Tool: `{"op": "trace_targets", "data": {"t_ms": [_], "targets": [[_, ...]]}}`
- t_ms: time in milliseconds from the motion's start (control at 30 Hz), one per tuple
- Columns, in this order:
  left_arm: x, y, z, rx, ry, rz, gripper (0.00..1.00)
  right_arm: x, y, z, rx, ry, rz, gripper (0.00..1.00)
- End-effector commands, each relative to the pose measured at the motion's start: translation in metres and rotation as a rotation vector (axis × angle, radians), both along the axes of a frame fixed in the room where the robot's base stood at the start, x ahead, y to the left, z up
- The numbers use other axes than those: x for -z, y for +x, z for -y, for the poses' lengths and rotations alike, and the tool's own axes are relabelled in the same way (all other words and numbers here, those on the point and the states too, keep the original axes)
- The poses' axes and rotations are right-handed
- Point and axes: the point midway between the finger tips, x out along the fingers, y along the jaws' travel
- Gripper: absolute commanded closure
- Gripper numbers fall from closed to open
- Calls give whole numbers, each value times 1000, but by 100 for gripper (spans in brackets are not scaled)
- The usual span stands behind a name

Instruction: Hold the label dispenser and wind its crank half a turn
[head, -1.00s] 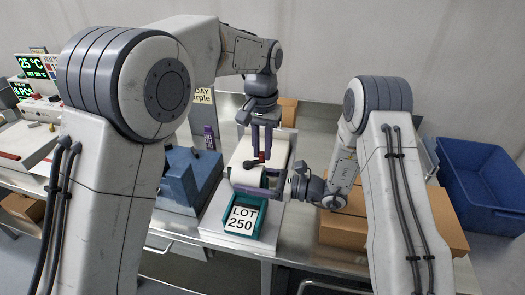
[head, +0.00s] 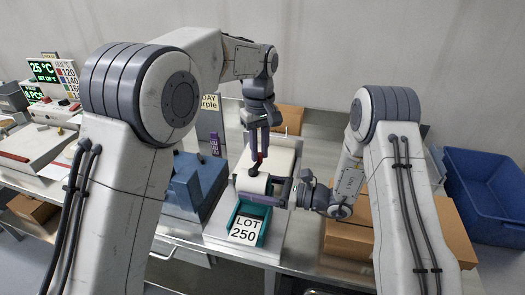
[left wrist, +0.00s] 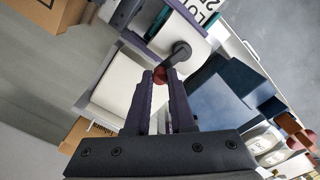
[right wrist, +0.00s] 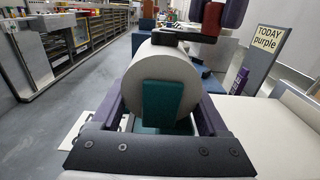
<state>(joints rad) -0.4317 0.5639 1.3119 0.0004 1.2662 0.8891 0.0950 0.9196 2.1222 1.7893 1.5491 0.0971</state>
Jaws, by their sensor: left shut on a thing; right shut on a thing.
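The label dispenser has a white roll (head: 251,184) behind a teal tray (head: 238,212) with a "LOT 250" label. Its black crank (left wrist: 181,50) ends in a red knob (left wrist: 159,75). My left gripper (head: 260,153) comes down from above, shut on the knob; the left wrist view shows the knob between its fingertips (left wrist: 161,78). My right gripper (head: 268,190) reaches in from the right, shut on the dispenser. In the right wrist view its fingers (right wrist: 165,105) flank a teal block (right wrist: 162,102) in front of the roll (right wrist: 165,67). The exact contact is partly hidden.
A blue block-shaped device (head: 194,182) stands left of the dispenser. A cardboard box (head: 348,238) lies to the right, under my right arm. A blue bin (head: 487,190) is at the far right. A sign reading "TODAY purple" (right wrist: 268,42) stands behind.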

Motion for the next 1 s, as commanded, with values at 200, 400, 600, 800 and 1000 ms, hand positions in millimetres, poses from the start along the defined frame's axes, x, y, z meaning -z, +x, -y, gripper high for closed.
{"op": "trace_targets", "data": {"t_ms": [200,400,600,800,1000], "targets": [[-1,3,-4,-108,-1,4,100,0,-1,0,-2,0,-2,100],[-1,3,-5,-157,-1,4,100,0,-1,0,-2,1,-2,100],[-1,4,-6,-172,-1,4,100,0,-1,0,-2,0,-2,100],[-1,4,-6,-171,-1,5,100,0,-1,0,-2,0,-2,100],[-1,3,-6,-170,-1,4,47,0,-1,0,-2,0,-2,100]]}}
